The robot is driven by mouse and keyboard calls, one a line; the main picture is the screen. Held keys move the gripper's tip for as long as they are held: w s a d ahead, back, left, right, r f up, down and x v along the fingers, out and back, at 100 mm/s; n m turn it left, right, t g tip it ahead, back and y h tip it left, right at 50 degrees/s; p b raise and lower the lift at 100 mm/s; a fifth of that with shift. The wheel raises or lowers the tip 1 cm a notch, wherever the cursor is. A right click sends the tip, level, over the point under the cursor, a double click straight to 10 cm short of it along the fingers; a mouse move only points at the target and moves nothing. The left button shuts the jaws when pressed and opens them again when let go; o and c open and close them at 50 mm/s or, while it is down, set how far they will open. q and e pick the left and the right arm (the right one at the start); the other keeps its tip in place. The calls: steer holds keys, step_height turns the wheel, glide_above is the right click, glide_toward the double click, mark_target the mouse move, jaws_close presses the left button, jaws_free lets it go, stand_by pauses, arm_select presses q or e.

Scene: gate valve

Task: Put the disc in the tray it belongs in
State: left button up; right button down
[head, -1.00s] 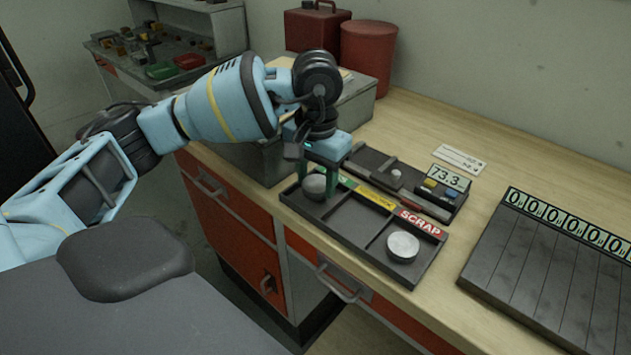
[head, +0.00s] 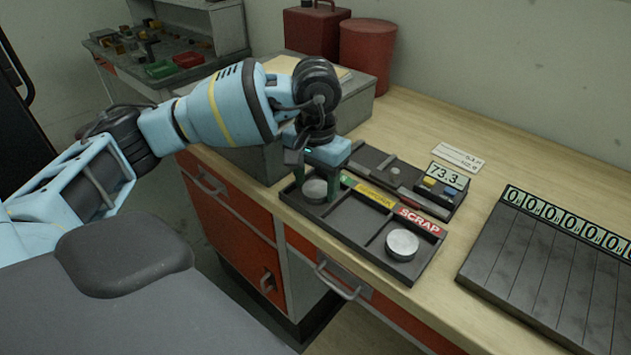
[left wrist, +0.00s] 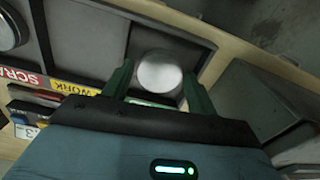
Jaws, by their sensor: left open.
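A three-compartment dark tray (head: 352,230) lies on the bench, with green, yellow and red SCRAP labels along its back edge. A grey metal disc (head: 314,190) sits in its left compartment, by the green label. It also shows in the left wrist view (left wrist: 160,73). My left gripper (head: 318,186) points down over that compartment, its green fingers open on either side of the disc; I cannot tell whether they touch it. A second disc (head: 402,244) lies in the SCRAP compartment. The middle compartment is empty. My right gripper is not in view.
Behind the tray is a dark gauge fixture (head: 397,178) with a display reading 73.3. A slatted dark board (head: 545,265) with number displays lies at right. A grey box (head: 355,105) stands behind my left arm, with red containers beyond.

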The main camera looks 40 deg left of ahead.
mark_target(316, 188)
arm_select(q)
step_height(316, 188, up, 12)
stand_by(0.4)
steer(key=shift+f, duration=0.1)
steer(key=shift+f, duration=0.1)
stand_by(0.4)
